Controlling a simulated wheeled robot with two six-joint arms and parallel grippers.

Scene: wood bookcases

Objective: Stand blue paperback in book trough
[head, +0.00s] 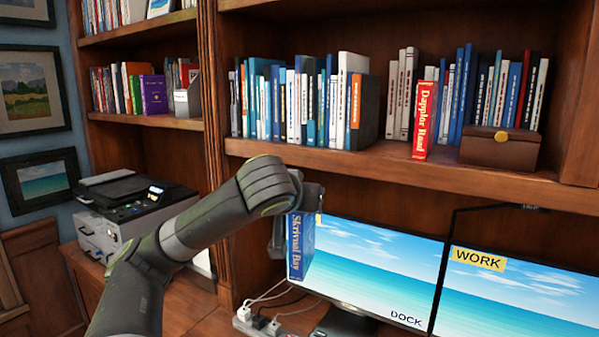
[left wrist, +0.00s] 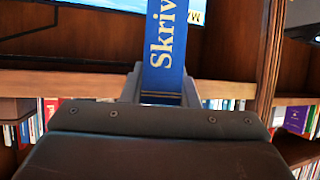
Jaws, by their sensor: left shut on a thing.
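In the left wrist view, the blue paperback (left wrist: 165,45) stands between the two grey fingers of the left gripper (left wrist: 161,88). I cannot clearly make out a book trough. A small grey and white holder (head: 188,100) stands on the left bookcase shelf; I cannot tell whether it is the trough. My right gripper is not in view.
Above the monitors (head: 372,262), a shelf (head: 380,160) holds several books, a red book (head: 424,120) and a wooden box (head: 500,148). A printer (head: 130,208) stands at left. A wooden upright (head: 211,120) divides the bookcases. Cables and a power strip (head: 255,322) lie below the book.

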